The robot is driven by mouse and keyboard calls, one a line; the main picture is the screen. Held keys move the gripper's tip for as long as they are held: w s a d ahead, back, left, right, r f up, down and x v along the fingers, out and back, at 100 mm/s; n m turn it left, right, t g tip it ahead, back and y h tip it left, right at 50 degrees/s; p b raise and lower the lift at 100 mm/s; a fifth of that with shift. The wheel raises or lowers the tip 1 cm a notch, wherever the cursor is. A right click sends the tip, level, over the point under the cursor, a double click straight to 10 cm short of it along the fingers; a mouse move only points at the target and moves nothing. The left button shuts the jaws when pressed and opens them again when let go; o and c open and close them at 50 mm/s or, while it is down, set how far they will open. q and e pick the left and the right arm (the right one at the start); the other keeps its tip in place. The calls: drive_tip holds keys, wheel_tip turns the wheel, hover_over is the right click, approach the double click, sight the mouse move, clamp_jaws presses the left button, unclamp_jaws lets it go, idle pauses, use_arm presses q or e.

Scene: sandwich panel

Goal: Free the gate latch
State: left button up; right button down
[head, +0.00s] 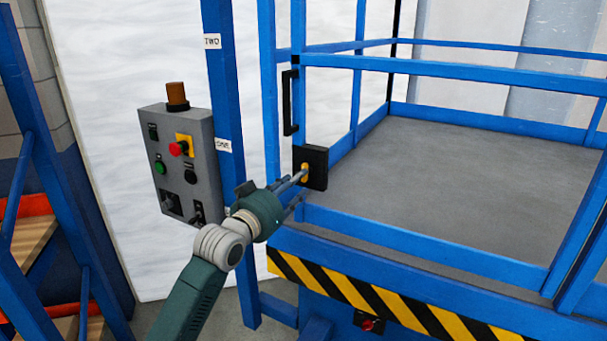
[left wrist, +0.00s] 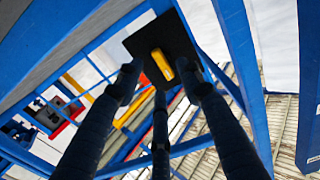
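The gate latch is a black box (head: 317,160) on the blue gate post, with a small yellow latch piece (head: 305,172) on its near face. In the left wrist view the yellow latch piece (left wrist: 162,65) sits on the black plate (left wrist: 148,38), slightly tilted. My left gripper (head: 300,186) reaches the latch from the lower left. Its fingertips (left wrist: 160,80) stand apart around the yellow piece, with a gap visible on the left side. Whether any finger touches it I cannot tell. My right gripper is not in view.
A grey control box (head: 180,165) with a red button and an orange beacon is left of my gripper. A blue post (head: 224,70) stands beside it. The gate handle (head: 290,103) is above the latch. The grey platform floor (head: 430,170) lies behind blue rails.

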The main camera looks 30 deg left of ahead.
use_arm(q)
drive_tip(key=w, duration=0.4)
drive_tip(key=shift+a+p, duration=0.1)
drive_tip(key=shift+p, duration=0.3)
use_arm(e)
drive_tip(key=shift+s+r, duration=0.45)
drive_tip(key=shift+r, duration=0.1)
use_arm(q)
clamp_jaws()
